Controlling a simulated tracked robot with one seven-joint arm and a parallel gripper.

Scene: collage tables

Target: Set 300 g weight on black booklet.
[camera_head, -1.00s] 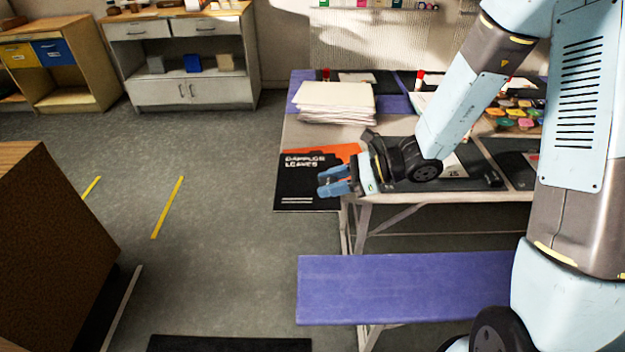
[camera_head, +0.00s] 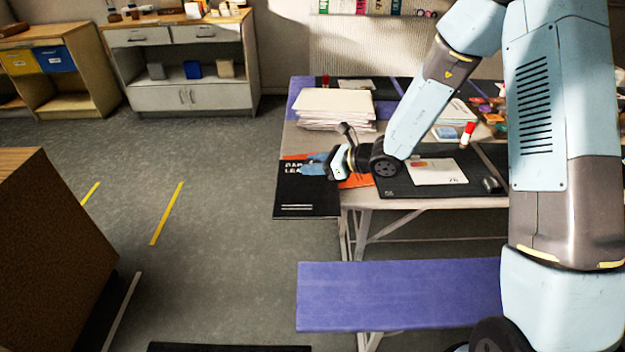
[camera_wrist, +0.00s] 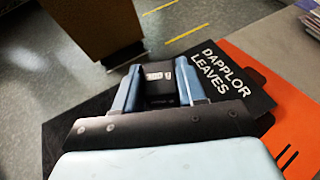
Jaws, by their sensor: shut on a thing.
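The black booklet (camera_head: 305,200) lies at the table's left end and sticks out past the table edge. It has white lettering and an orange part, and it also shows in the wrist view (camera_wrist: 232,84). My gripper (camera_head: 308,165) is over the booklet's upper part in the head view. In the wrist view my gripper (camera_wrist: 160,88) is shut on the dark 300 g weight (camera_wrist: 158,73), whose label shows between the fingers. The weight is hidden in the head view. I cannot tell whether it touches the booklet.
A stack of white paper (camera_head: 335,107) stands behind the booklet. A black mat (camera_head: 405,188) with a card lies to the right, with a red-and-white stick (camera_head: 467,135) beyond it. A purple bench (camera_head: 400,295) stands in front. Open floor lies to the left.

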